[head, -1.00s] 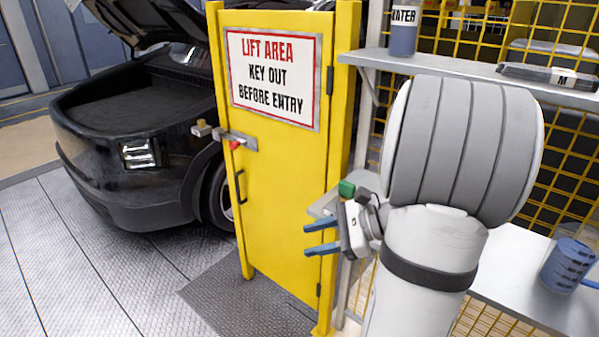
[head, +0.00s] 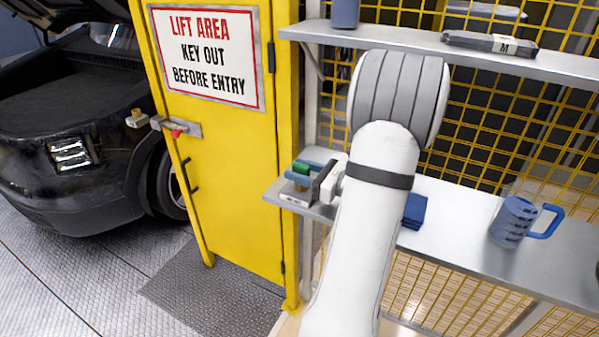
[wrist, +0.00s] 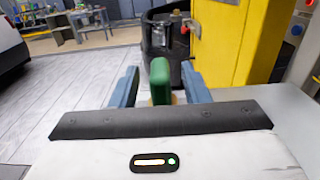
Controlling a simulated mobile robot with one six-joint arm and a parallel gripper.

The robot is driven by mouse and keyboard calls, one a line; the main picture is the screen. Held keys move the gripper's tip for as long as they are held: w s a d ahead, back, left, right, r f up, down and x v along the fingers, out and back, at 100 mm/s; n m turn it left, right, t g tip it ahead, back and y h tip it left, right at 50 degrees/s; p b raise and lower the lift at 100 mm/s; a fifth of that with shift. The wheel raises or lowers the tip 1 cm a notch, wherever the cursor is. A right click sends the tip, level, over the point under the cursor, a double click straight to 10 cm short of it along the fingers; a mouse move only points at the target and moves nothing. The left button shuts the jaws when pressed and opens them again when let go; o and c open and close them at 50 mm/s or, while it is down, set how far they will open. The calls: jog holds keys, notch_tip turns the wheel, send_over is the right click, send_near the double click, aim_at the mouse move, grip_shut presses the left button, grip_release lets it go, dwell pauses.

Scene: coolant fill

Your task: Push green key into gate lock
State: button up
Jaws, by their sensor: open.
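The green key (head: 301,167) stands upright over a small labelled white block (head: 296,198) on the left end of the lower shelf. My gripper (head: 303,171) is open, with its blue fingers on either side of the key's head. In the wrist view the green key (wrist: 160,82) stands between the two fingers, with a gap showing on each side; its lower part is hidden. The gate lock (head: 183,128) is a grey metal bar with a red piece on the yellow gate (head: 228,160), to the left of my gripper.
A blue jug (head: 512,222) and a dark blue block (head: 415,210) sit on the lower shelf (head: 455,215). The upper shelf (head: 400,45) holds a dark pack marked M (head: 490,43). A black car (head: 60,130) stands behind the gate. The floor before the gate is clear.

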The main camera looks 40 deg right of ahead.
jog(key=shift+x, duration=0.8)
jog(key=shift+c, duration=0.2)
grip_shut()
